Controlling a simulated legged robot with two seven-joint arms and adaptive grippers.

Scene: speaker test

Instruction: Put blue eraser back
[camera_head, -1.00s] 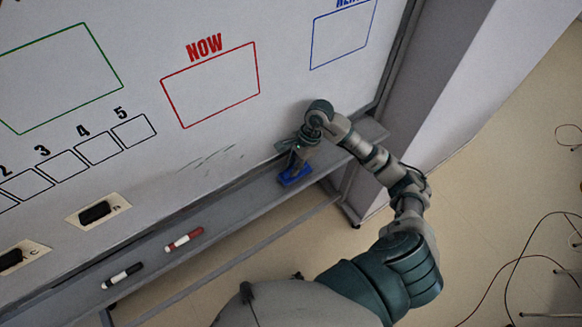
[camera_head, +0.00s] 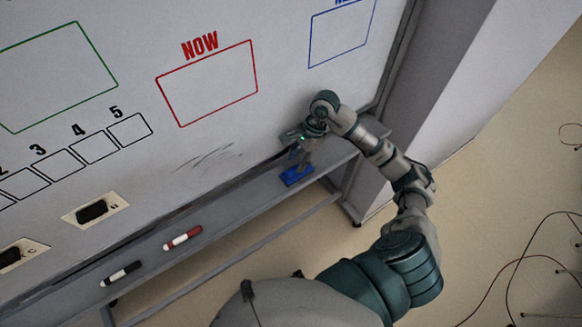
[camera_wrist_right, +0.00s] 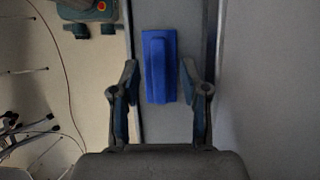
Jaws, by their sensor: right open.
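The blue eraser (camera_head: 297,176) lies on the tray (camera_head: 225,210) below the whiteboard, towards its right end. It also shows in the right wrist view (camera_wrist_right: 159,66), lying lengthwise on the tray. My right gripper (camera_head: 300,158) is just above the eraser in the head view. In the wrist view the right gripper (camera_wrist_right: 160,88) is open, with one finger on each side of the eraser's near end and a gap on both sides. Nothing is held. My left gripper is not in view.
A red marker (camera_head: 183,238) and a black marker (camera_head: 121,273) lie on the tray to the left. The whiteboard (camera_head: 220,150) rises behind it, with dark smudges near the tray. Dark pieces on labelled cards (camera_head: 92,211) are on the board. Cables (camera_head: 515,265) lie on the floor at right.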

